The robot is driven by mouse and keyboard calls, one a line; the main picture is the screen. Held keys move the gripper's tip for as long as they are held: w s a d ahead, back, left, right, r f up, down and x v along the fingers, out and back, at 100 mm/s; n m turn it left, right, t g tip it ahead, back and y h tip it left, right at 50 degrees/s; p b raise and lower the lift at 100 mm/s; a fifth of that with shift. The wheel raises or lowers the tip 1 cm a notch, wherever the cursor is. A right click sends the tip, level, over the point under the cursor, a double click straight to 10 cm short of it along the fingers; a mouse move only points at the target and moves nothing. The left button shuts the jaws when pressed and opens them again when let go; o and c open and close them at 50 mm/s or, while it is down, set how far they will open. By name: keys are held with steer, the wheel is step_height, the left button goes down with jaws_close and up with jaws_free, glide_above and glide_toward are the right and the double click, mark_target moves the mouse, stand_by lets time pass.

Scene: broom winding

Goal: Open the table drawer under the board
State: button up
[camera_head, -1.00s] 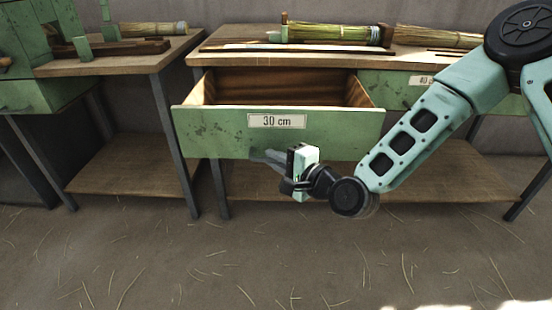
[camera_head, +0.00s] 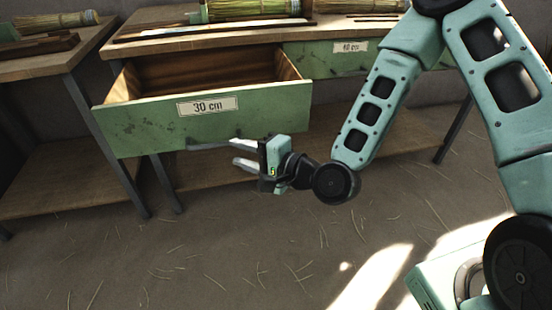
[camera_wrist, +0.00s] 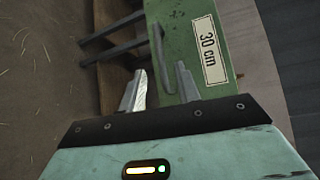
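The green drawer (camera_head: 205,119) labelled "30 cm" stands pulled out of the table, and its bare wooden inside shows. Its front and label also show in the wrist view (camera_wrist: 207,50). A long dark wooden board (camera_head: 210,29) lies on the tabletop above it. My gripper (camera_head: 217,153) is at the lower edge of the drawer front, right of its middle. In the wrist view its two fingers (camera_wrist: 160,68) stand apart, with a dark bar, perhaps the handle, beyond them near the drawer's edge. I cannot tell whether they touch it.
A second green drawer (camera_head: 335,58), labelled "40 cm", is shut at the right. A straw bundle (camera_head: 250,9) lies on the table. Another table (camera_head: 62,55) stands at the left. A low shelf (camera_head: 225,172) is under the drawer. The straw-strewn floor in front is clear.

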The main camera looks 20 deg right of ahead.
steer(key=p+v, duration=0.8)
steer(key=p, duration=0.3)
steer(key=shift+s+d, duration=0.25)
steer(key=shift+s, duration=0.05)
